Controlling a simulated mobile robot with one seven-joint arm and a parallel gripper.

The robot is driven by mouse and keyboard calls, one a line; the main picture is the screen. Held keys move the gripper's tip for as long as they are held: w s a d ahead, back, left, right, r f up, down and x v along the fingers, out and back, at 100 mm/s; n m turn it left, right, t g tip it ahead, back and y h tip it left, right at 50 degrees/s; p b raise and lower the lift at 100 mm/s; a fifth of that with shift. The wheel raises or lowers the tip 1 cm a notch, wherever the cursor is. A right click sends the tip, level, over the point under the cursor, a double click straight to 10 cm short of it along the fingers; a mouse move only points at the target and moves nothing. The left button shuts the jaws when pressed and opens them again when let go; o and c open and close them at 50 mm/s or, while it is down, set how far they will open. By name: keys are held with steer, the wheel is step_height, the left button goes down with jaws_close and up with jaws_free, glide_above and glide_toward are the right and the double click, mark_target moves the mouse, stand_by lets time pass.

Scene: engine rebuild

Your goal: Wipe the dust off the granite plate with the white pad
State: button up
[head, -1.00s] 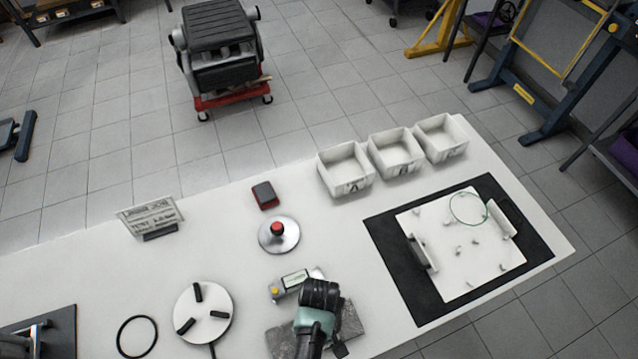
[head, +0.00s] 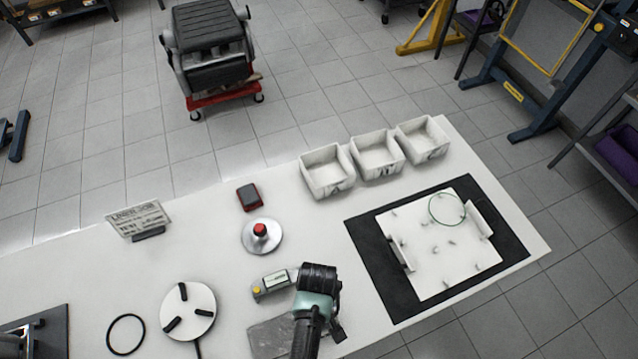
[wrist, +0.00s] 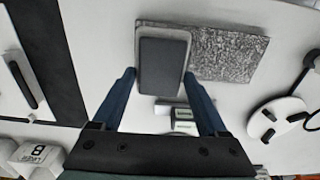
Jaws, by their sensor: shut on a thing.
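The white pad (wrist: 162,60) has a dark grey back and a pale rim, seen in the wrist view. My gripper (wrist: 161,74) has one blue finger on each side of it and is shut on it. The grey, speckled granite plate (wrist: 232,52) lies on the white table, and the pad covers its left end in that view. I cannot tell whether the pad touches the plate. In the head view the plate (head: 268,338) shows at the bottom, partly hidden by my arm; the pad is hidden there.
A small device with a display (head: 275,284) lies close to the plate. A round three-padded stand (head: 190,302) and a black ring (head: 126,335) are left. A black mat (head: 372,268) with a white tray (head: 430,278) is right. Three white bins (head: 327,180) stand behind.

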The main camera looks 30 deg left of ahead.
steer(key=shift+r+p, duration=1.4)
steer(key=shift+r, duration=0.45)
